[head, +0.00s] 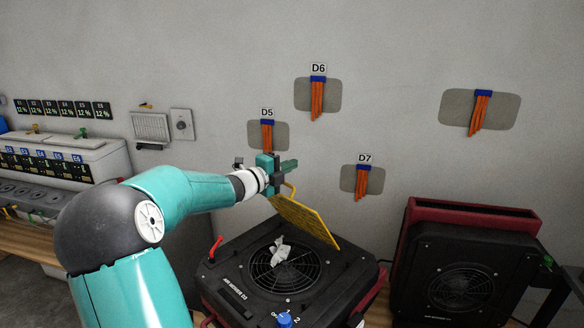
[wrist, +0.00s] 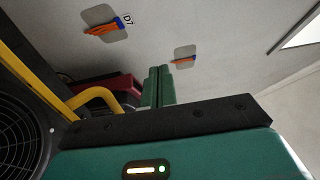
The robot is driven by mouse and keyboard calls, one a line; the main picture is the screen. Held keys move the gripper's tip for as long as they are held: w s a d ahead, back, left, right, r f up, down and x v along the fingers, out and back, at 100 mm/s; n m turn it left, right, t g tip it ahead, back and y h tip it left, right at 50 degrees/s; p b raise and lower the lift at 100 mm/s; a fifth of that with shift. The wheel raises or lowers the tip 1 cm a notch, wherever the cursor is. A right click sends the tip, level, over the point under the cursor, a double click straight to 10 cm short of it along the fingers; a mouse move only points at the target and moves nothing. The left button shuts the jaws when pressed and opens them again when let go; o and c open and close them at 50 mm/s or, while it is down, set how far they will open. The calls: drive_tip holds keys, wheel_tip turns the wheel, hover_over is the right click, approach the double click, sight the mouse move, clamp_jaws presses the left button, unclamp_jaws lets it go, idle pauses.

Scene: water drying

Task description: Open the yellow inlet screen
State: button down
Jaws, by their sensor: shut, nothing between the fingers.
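The yellow inlet screen (head: 305,222) stands tilted up over the round fan inlet of the black blower (head: 235,268), apart from the inlet at its front. Its yellow handle (head: 292,190) sticks up at the upper edge. In the wrist view, the handle (wrist: 98,100) and part of the screen (wrist: 38,68) show at the left. My gripper (head: 289,166) is at the upper end of the screen, just above the handle. In the wrist view, my fingers (wrist: 157,84) are together and empty, to the right of the handle. I cannot tell whether they touch it.
A crumpled white piece (head: 280,250) lies on the fan grille. A blue knob (head: 284,319) and a red handle (head: 216,247) are on the blower. A second red-and-black blower (head: 465,255) stands at right. Orange bundles, such as D7 (head: 362,184), hang on the wall behind.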

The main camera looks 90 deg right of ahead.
drive_tip(key=w+a+r, duration=0.2)
drive_tip(key=w+a, duration=0.3)
drive_tip(key=a, duration=0.2)
approach(287, 185)
drive_tip(key=x, duration=0.6)
drive_tip(key=shift+s+d+t, duration=0.25)
drive_tip(key=shift+s+t, duration=0.05)
idle(0.4)
drive_tip(key=s+d+r, duration=0.3)
drive_tip(key=s+d, duration=0.3)
drive_tip(key=d, duration=0.2)
drive_tip(key=shift+s+r, duration=0.25)
drive_tip(key=shift+r, duration=0.05)
drive_tip(key=shift+a, duration=0.1)
